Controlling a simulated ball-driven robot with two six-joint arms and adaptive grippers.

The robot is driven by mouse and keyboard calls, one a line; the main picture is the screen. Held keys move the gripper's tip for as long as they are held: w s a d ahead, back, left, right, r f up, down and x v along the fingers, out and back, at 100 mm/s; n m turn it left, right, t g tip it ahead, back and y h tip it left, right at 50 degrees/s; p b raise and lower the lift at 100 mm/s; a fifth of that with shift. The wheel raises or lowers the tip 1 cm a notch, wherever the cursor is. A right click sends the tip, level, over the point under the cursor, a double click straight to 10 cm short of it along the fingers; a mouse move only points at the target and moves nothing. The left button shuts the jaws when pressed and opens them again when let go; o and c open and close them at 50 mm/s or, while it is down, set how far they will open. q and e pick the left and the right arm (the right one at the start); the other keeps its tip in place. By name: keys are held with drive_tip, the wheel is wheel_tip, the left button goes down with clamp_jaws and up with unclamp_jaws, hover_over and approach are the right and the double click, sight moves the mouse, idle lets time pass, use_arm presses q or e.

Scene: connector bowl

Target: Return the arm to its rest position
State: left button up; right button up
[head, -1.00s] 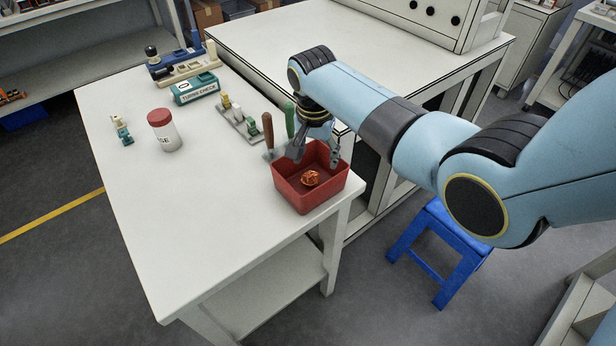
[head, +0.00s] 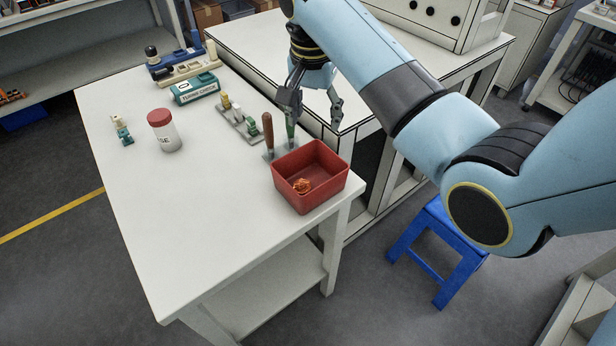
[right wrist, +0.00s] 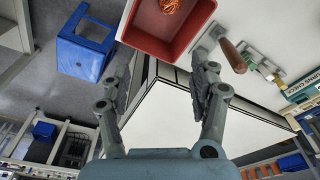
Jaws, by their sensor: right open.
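My right arm (head: 390,85) comes in from the right in the head view. Its gripper (head: 312,112) is open and empty, raised above the back right edge of the white table (head: 190,220), behind the red bowl. In the right wrist view the two fingers (right wrist: 163,88) are spread apart with nothing between them. The bowl also shows at the top of the right wrist view (right wrist: 150,40). My left gripper is not in view.
A white jar with a red lid (head: 166,135) and a teal box (head: 195,88) stand farther left. A blue stool (head: 440,250) is on the floor. A second bench (head: 270,45) lies behind.

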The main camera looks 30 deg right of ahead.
drive_tip(key=s+a+r+n+t, duration=0.1)
drive_tip(key=s+n, duration=0.5)
drive_tip(key=s, duration=0.7)
drive_tip(key=s+a+r+n+t, duration=0.15)
drive_tip(key=s+n, duration=0.45)
drive_tip(key=s, duration=0.6)
drive_tip(key=s+d+f+g+b, duration=0.2)
drive_tip(key=f+b, duration=0.8)
drive_tip(key=f, duration=2.7)
drive_tip(key=s+d+f+b, duration=0.2)
drive_tip(key=s+f+b, duration=0.5)
drive_tip(key=s+f, duration=1.2)
wheel_tip(320, 180, down, 4)
drive_tip(key=shift+r+m, duration=0.1)
drive_tip(key=shift+m, duration=0.2)
